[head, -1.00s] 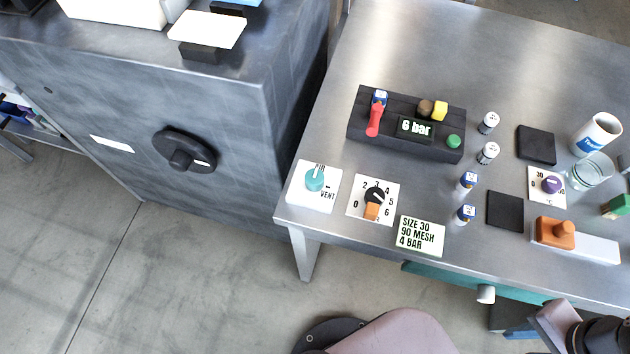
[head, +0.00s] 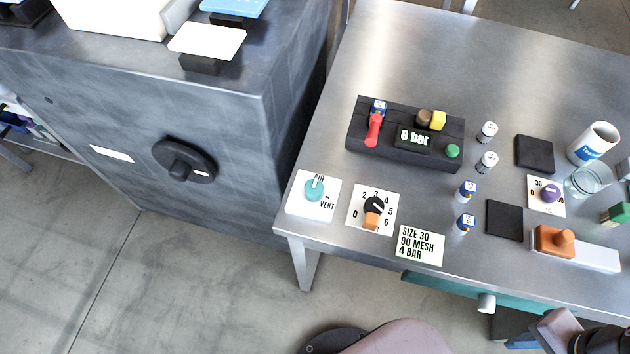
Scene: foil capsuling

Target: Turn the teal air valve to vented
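The teal air valve (head: 314,190) is a round knob on a white plate (head: 323,207) at the table's front left corner. The plate is lettered AIR at the top and VENT at the right. The knob's pale pointer mark points up towards AIR. My gripper's fingers are not in view. Only links of my arm show along the bottom edge and bottom right corner, well away from the valve.
Just right is an orange-and-black dial (head: 373,210) numbered to 6. Behind stands a dark block (head: 362,152) with a red lever (head: 373,129) and a "6 bar" display (head: 414,138). A size card (head: 419,245) lies at the front edge. A dark cabinet (head: 110,110) stands left.

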